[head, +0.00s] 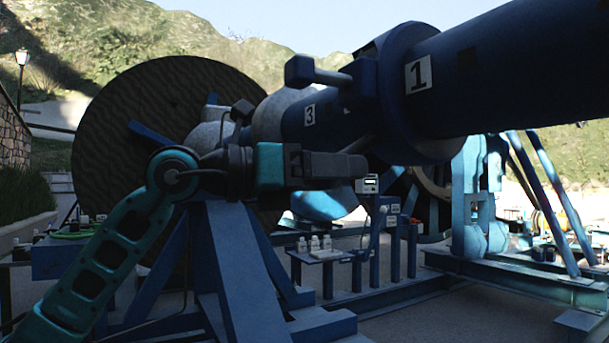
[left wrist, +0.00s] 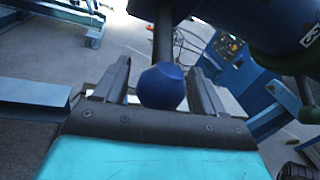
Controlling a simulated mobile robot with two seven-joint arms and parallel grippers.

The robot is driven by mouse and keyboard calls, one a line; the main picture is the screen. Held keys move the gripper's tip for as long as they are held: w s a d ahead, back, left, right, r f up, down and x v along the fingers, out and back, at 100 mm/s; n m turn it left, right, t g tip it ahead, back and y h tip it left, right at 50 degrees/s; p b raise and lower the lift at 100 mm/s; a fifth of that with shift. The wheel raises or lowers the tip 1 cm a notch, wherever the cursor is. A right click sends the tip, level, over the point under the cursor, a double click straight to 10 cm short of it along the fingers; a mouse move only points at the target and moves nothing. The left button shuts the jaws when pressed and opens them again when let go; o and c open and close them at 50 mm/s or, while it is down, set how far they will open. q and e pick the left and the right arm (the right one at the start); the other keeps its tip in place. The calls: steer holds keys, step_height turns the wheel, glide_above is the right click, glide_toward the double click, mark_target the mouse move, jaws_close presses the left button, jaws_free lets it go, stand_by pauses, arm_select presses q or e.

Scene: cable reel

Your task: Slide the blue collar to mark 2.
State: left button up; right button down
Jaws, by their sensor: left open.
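The blue collar (head: 398,88) sits around the thick dark blue shaft (head: 530,68). The label 1 (head: 419,75) shows to its right and the label 3 (head: 309,115) to its left. No label 2 is visible. One handle with a block-like knob (head: 299,70) sticks out from the collar to the left. A lower rod (head: 358,145) runs down from the collar to my left gripper (head: 352,168). In the left wrist view, a blue knob (left wrist: 162,87) on a dark rod stands between the open fingers of my left gripper (left wrist: 160,75), with gaps beside it. My right gripper is out of view.
A large dark reel disc (head: 135,125) stands behind my left arm. Blue support beams (head: 255,265) stand below the shaft. A small table with white bottles (head: 318,250) stands beyond, and a blue steel frame (head: 520,285) is at the right.

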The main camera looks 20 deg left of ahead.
arm_select(q)
steer(key=b+v, duration=0.2)
steer(key=v, duration=1)
steer(key=shift+s+a, duration=0.15)
steer(key=shift+s, duration=0.05)
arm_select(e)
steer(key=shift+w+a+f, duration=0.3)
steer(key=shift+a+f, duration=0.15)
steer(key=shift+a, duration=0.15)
arm_select(q)
steer(key=shift+w+f, duration=0.1)
